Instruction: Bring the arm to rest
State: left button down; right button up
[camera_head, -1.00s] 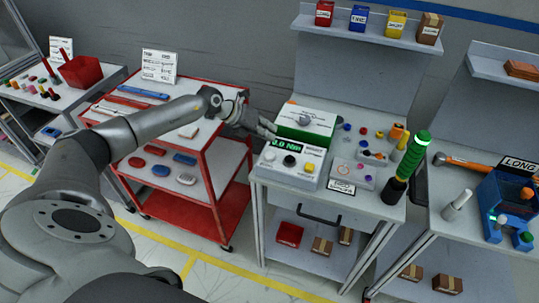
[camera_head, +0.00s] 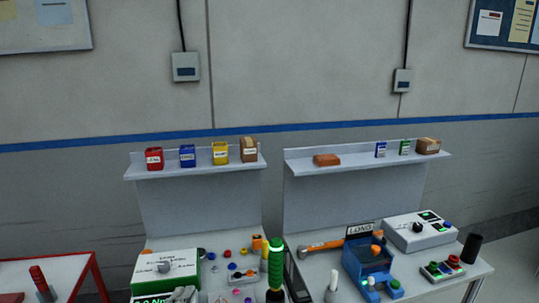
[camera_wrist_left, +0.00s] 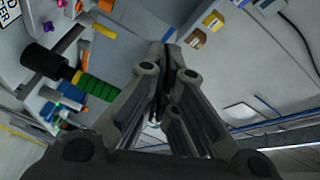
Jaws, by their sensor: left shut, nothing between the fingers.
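The rest of my left arm is out of that view. In the left wrist view the two dark fingers of my left gripper (camera_wrist_left: 166,62) are together and empty. My right arm and gripper do not show.
The left workbench holds a green-topped black cylinder (camera_head: 275,262) and small coloured parts. The right bench holds a blue fixture (camera_head: 367,266), an orange-handled hammer (camera_head: 322,246) and a white control box (camera_head: 420,231). Shelves (camera_head: 196,170) with small boxes stand behind.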

pick_arm(q)
jog(key=s+a+f+n+g+y, duration=0.2)
jog(key=s+f+n+g, duration=0.25)
jog(key=s+n, duration=0.2)
jog(key=s+a+f+n+g+y, duration=0.1)
jog(key=s+f+n+g+y, duration=0.2)
jog(key=s+f+n, duration=0.4)
jog(key=s+d+f+g+h, duration=0.1)
jog(key=s+d+f+g, duration=0.15)
jog(key=s, duration=0.65)
jog(key=s+d+f+g+h, duration=0.1)
jog(key=s+g, duration=0.3)
jog(key=s, duration=0.5)
notch_tip(320, 180, down, 28)
jog(key=g+b, duration=0.1)
jog(key=b, duration=0.2)
jog(key=s+a+f+g+b, duration=0.1)
jog(key=s+a+f+b, duration=0.1)
jog(key=s+f, duration=1.6)
jog(key=shift+a+f+b, duration=0.35)
jog(key=shift+a+f, duration=0.4)
